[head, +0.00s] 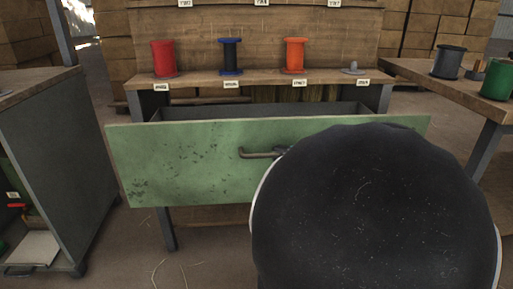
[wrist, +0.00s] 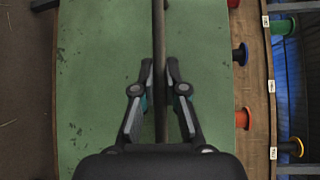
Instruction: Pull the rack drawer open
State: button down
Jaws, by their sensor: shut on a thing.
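The rack drawer (head: 190,165) has a worn green front and stands partly open, with its dark inside showing behind the top edge. Its bar handle (head: 258,154) shows at the left end in the head view; my dark round arm link hides the rest. In the wrist view the handle (wrist: 159,28) runs up the middle across the green drawer front (wrist: 95,60). My gripper (wrist: 160,68) has one finger on each side of the bar and is shut on it. My gripper is hidden in the head view.
The rack shelf (head: 200,78) above holds a red spool (head: 162,58), a blue spool (head: 231,56), an orange spool (head: 294,55) and a small grey peg (head: 354,68). A grey cabinet (head: 60,150) stands left; a table with spools (head: 410,70) stands right.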

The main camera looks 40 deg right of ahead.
jog(key=c, duration=1.2)
grip_release()
jog(key=v, duration=1.2)
jog(key=shift+a, duration=0.15)
jog(key=w+a+f+n+g+p, duration=0.1)
jog(key=w+a+f+n+g, duration=0.2)
jog(key=a, duration=0.4)
jog(key=w+a+f+n+g+h+p, duration=0.1)
jog(key=w+a+n+g+p, duration=0.15)
jog(key=a+n+g, duration=0.4)
jog(key=w+a+f+n+g, duration=0.2)
jog(key=w+a, duration=0.1)
jog(key=a, duration=0.6)
jog(key=s+a+r+n+t+h+p, duration=0.1)
jog(key=s+a+r+n+h+p, duration=0.1)
jog(key=s+a+n+h+p, duration=0.1)
jog(key=s+a+n, duration=0.1)
jog(key=s+n, duration=0.1)
jog(key=s, duration=0.1)
jog(key=shift+s+h+p, duration=0.3)
jog(key=shift+s+p, duration=0.05)
jog(key=shift+s, duration=0.05)
